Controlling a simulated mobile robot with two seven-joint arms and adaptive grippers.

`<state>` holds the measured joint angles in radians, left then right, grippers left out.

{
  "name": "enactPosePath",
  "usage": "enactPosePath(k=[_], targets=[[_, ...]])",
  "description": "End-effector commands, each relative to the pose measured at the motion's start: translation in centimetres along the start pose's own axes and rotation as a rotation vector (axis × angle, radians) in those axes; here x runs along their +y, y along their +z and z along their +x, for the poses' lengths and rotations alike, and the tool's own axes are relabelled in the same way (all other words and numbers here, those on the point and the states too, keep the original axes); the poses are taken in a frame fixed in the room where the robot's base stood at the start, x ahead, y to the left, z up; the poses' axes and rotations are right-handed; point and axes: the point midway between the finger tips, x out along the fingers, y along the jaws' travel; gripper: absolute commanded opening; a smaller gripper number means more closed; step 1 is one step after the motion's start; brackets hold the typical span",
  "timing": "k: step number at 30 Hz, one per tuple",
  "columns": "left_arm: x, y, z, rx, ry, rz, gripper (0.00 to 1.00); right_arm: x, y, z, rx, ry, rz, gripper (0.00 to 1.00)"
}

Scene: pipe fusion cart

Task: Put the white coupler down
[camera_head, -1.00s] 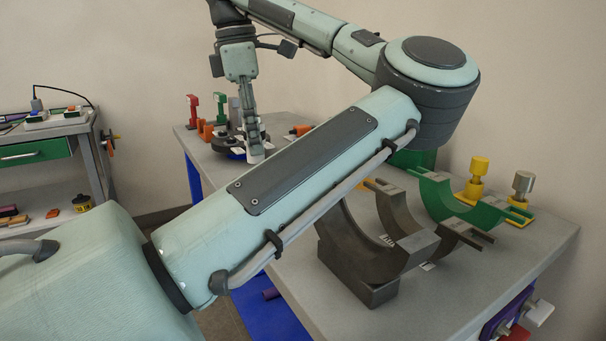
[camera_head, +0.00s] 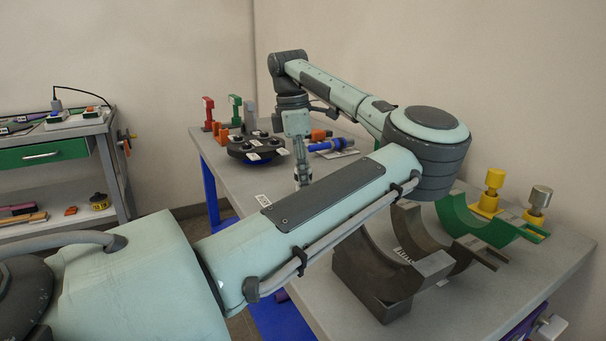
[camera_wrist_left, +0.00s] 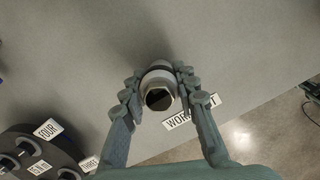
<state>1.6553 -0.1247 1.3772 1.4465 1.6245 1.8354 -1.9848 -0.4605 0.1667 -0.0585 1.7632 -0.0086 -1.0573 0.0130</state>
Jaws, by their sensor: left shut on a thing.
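The white coupler (camera_wrist_left: 158,88) shows in the left wrist view as a short pale cylinder with a dark hollow end facing the camera. My left gripper (camera_wrist_left: 157,90) is shut on it, with one finger on each side. In the head view my left gripper (camera_head: 299,182) points down over the near left part of the grey table (camera_head: 345,190); the coupler is hard to make out there. Whether it touches the table is not clear. A partly covered label (camera_wrist_left: 190,112) starting "WORK" lies beside the coupler. My right gripper is not in view.
A dark round carousel (camera_head: 254,150) with numbered tags stands behind left of my gripper. A blue tool (camera_head: 332,145) lies behind right. Dark grey half-round cradles (camera_head: 378,275) and a green one (camera_head: 470,222) stand right. The table's near edge is close.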

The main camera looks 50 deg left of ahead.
Motion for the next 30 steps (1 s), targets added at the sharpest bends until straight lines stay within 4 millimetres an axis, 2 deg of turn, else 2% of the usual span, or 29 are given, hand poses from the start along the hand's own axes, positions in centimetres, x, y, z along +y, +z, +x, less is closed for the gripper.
enactPosePath(k=[12,13,17,28,30], targets=[[0.0,0.0,0.3,0.000,0.002,0.001,0.00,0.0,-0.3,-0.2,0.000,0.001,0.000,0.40],[0.0,0.0,0.2,0.000,0.002,0.001,0.32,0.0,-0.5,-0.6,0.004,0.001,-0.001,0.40],[0.0,0.0,0.2,0.000,0.002,0.001,0.48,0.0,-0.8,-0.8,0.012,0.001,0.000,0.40],[0.0,0.0,-0.1,0.000,0.002,0.000,0.49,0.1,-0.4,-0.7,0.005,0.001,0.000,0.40],[0.1,0.0,-0.6,-0.001,0.004,0.001,0.49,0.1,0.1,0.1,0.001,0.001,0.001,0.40]])
